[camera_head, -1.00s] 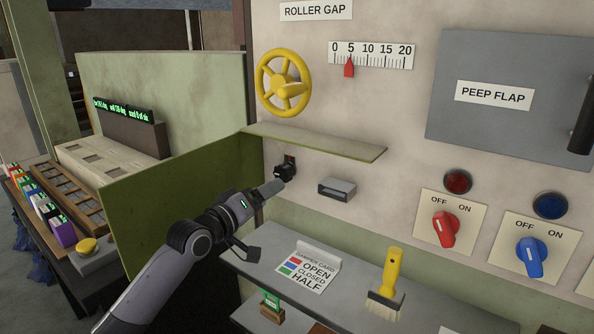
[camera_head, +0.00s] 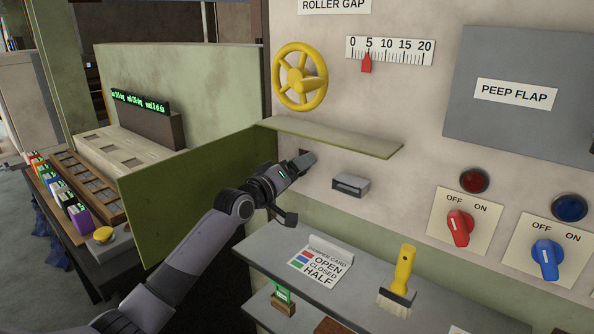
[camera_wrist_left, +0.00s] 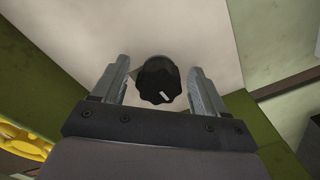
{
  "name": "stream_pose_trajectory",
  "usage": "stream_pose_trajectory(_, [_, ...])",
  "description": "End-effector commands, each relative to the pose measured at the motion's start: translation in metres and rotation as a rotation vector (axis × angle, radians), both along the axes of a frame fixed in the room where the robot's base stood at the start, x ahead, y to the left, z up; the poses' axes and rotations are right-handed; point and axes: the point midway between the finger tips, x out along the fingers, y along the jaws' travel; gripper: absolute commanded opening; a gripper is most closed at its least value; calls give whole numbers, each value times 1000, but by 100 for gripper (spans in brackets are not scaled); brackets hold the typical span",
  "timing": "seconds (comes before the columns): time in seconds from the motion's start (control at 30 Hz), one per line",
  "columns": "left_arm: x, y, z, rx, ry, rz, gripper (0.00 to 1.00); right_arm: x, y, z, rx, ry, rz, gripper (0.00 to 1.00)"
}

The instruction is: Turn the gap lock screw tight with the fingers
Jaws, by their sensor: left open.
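The gap lock screw is a black ribbed knob (camera_wrist_left: 157,82) with a white mark, seen in the left wrist view on the pale panel. My left gripper (camera_wrist_left: 160,85) is open, with one finger on each side of the knob; a gap shows at both sides. In the head view my left gripper (camera_head: 308,161) points at the panel under the green shelf and hides most of the knob. The yellow handwheel (camera_head: 300,77) is above it, and the red pointer (camera_head: 367,63) stands near 5 on the roller gap scale (camera_head: 391,51). My right gripper is not in view.
The green shelf (camera_head: 335,136) juts out just above my left gripper. A green flap (camera_head: 190,190) stands to its left, and a grey box (camera_head: 350,185) sits on the panel to its right. A lower ledge holds a card (camera_head: 320,264) and a yellow-handled brush (camera_head: 402,280).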

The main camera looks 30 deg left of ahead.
Motion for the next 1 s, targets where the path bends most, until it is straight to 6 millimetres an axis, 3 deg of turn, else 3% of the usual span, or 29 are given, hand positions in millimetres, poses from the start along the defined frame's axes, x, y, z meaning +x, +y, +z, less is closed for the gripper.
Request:
stream_pose_trajectory(0.17, [0,0,0,0,1,-1,70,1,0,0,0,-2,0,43])
stream_pose_trajectory(0.3, [0,0,0,0,1,-1,24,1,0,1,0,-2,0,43])
stream_pose_trajectory(0.33, [0,0,0,0,1,-1,21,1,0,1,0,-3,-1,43])
stream_pose_trajectory(0.67, [0,0,-1,37,-1,-1,22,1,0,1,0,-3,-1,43])
stream_pose_trajectory(1.0, [0,1,-2,255,-16,-2,22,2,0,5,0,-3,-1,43])
